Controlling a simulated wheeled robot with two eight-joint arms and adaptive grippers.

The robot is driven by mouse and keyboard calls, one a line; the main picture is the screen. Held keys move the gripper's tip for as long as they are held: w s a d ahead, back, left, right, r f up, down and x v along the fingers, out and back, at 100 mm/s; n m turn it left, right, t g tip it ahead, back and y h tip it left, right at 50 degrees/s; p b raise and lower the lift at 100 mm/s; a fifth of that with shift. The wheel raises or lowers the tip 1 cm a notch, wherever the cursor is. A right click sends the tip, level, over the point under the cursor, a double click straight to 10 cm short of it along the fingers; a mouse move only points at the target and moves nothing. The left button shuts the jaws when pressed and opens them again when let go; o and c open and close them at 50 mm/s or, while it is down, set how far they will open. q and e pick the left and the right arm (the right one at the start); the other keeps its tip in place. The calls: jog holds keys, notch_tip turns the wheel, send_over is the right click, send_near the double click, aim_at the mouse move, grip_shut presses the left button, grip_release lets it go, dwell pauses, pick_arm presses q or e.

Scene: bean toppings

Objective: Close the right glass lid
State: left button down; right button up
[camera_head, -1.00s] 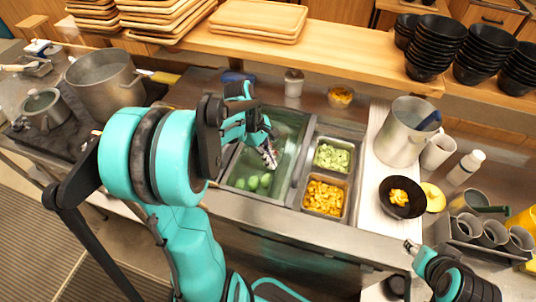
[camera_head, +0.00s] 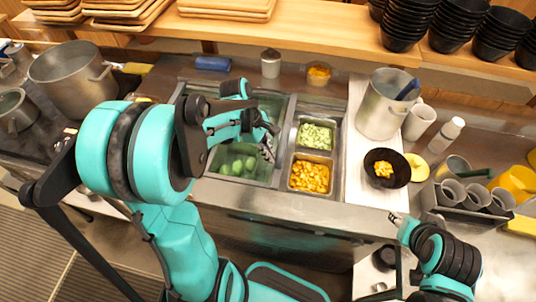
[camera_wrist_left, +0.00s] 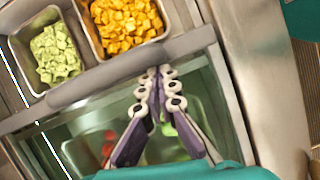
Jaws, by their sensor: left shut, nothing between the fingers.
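A clear glass lid (camera_head: 230,181) covers the left well of the counter; green and red items show through the glass in the left wrist view (camera_wrist_left: 78,133). The right well stands uncovered, with a pan of green chunks (camera_head: 315,135) and a pan of yellow chunks (camera_head: 309,177). My left gripper (camera_head: 268,153) is shut and empty over the glass, close to its right side. In the left wrist view its fingertips (camera_wrist_left: 165,72) are beside the grey bar (camera_wrist_left: 140,63) between the wells; contact is unclear. My right gripper (camera_head: 398,218) is low at the right, away from the wells.
A white board (camera_head: 365,185) right of the wells holds a metal pot (camera_head: 385,105) and a black bowl (camera_head: 386,168) with yellow food. A white-lidded jar (camera_head: 270,64) and a small yellow-filled cup (camera_head: 318,74) stand behind the wells. Stacked black bowls (camera_head: 405,28) stand on the shelf.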

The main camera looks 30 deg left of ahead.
pick_arm(q)
jog(key=w+d, duration=0.2)
jog(key=d, duration=0.8)
jog(key=w+d, duration=0.3)
jog(key=d, duration=0.6)
jog(key=shift+d, duration=0.35)
pick_arm(e)
jog(key=shift+a, duration=0.15)
pick_arm(q)
jog(key=a+r+p, duration=0.3)
jog(key=a+r, duration=0.5)
jog(key=r, duration=0.1)
jog(key=shift+s+r, duration=0.15)
jog(key=shift+s, duration=0.05)
pick_arm(e)
jog(key=r, duration=0.2)
jog(key=a+r, duration=0.1)
jog(key=shift+s, duration=0.3)
jog(key=shift+f, duration=0.1)
